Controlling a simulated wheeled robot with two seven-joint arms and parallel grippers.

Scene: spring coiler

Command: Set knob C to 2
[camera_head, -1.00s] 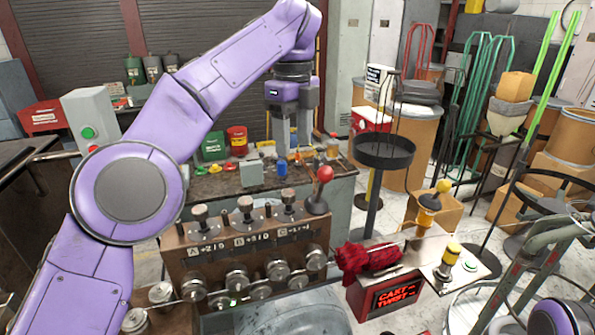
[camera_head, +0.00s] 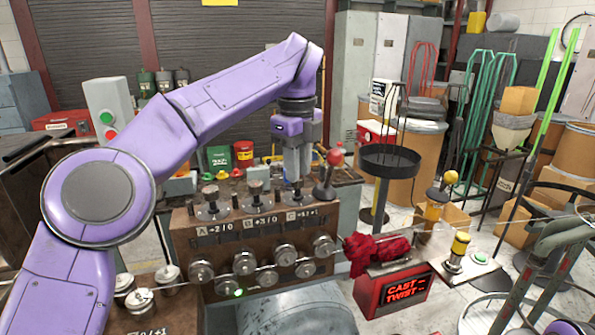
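The coiler's front plate (camera_head: 262,228) carries three knobs in a row above small displays. Knob A (camera_head: 211,200) and knob B (camera_head: 255,196) stand free. Knob C (camera_head: 297,202) is the right one, with its top partly hidden by my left gripper (camera_head: 297,178). That gripper points straight down with its fingertips at the knob's top. I cannot tell whether its fingers are closed on the knob. The displays read about -210 for A and +310 for B. The C display (camera_head: 303,215) is too small to read surely. My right gripper is out of view.
A red-balled lever (camera_head: 335,158) stands close to the right of knob C. Rollers (camera_head: 285,255) line the plate's lower front. A red cloth (camera_head: 375,252) lies by the lit sign box (camera_head: 402,291). A round black tray (camera_head: 388,160) stands behind, to the right.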

